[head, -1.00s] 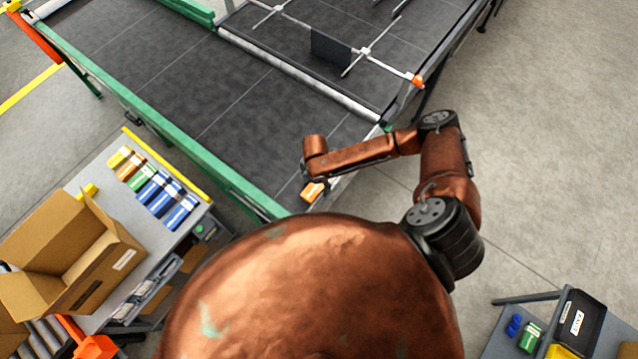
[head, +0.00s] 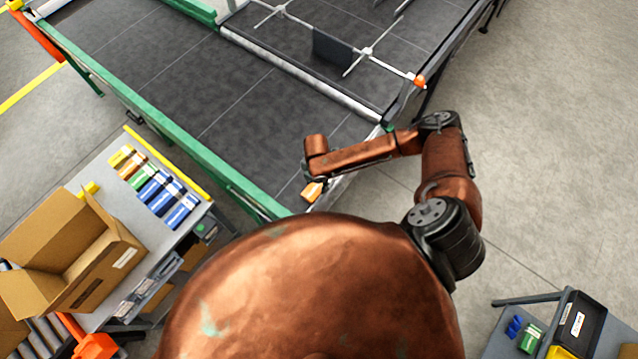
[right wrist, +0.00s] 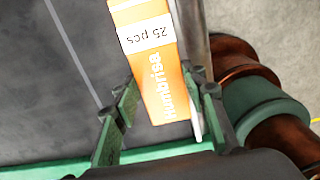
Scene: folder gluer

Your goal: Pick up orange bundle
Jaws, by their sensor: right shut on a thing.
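The orange bundle (head: 312,191) is at the near right corner of the dark belt, beneath my right wrist in the head view. In the right wrist view the orange bundle (right wrist: 160,85) has a white band reading "25 pcs" and white lettering. My right gripper (right wrist: 163,100) has a finger on each side of it and is shut on it. In the head view the fingers are mostly hidden by my arm. I cannot tell whether the bundle still touches the belt. My left gripper is not in view.
A green rail (head: 190,150) borders the belt. A side table at left holds a cardboard box (head: 75,260) and a row of coloured bundles (head: 160,190). Another small table at lower right carries a black bin (head: 577,325) and a green item (head: 530,338). Open floor lies at right.

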